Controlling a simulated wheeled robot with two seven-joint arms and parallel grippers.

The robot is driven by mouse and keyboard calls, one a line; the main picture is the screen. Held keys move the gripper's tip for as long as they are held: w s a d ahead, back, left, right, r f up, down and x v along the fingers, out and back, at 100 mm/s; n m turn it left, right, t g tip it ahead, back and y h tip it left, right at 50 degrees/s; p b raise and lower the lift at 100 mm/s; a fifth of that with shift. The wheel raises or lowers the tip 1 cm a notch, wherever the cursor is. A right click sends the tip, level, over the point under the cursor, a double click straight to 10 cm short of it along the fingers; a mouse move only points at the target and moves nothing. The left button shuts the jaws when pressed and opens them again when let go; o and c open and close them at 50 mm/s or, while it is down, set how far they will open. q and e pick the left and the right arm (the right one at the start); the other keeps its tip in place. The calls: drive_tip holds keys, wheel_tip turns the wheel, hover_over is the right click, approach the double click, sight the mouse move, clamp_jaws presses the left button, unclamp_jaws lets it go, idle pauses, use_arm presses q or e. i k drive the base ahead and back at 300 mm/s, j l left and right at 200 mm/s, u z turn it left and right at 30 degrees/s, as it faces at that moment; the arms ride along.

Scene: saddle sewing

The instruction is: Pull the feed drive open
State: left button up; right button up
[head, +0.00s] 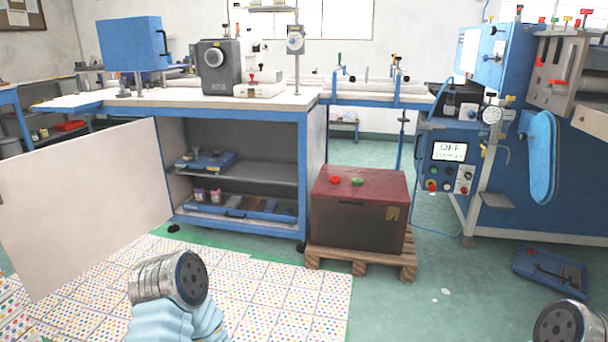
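I cannot tell for sure which part is the feed drive. A blue machine (492,62) with a dial gauge (491,115) and a control box (450,165) reading "OFF" stands at the right. A rounded blue cover (540,155) hangs on its front. A dark grey unit (218,66) with a round knob sits on the workbench, beside a raised blue box (134,43). No gripper fingers are visible. Both arms are well short of the machine and bench.
The workbench cabinet's white door (85,205) stands wide open at the left. A dark red chest (358,212) sits on a wooden pallet (335,262) in the middle. A blue tray-like item (549,271) lies on the floor at right. Green floor between chest and machine is mostly clear.

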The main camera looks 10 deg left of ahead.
sight(205, 162)
drive_tip(key=i+j, duration=0.25)
drive_tip(key=i+j+z, duration=0.1)
drive_tip(key=i+j, duration=0.15)
drive_tip(key=j, duration=0.25)
drive_tip(key=i+j, duration=0.2)
drive_tip(key=j, duration=0.15)
drive_tip(key=i+j, duration=0.25)
drive_tip(key=j, duration=0.15)
drive_tip(key=z, duration=0.05)
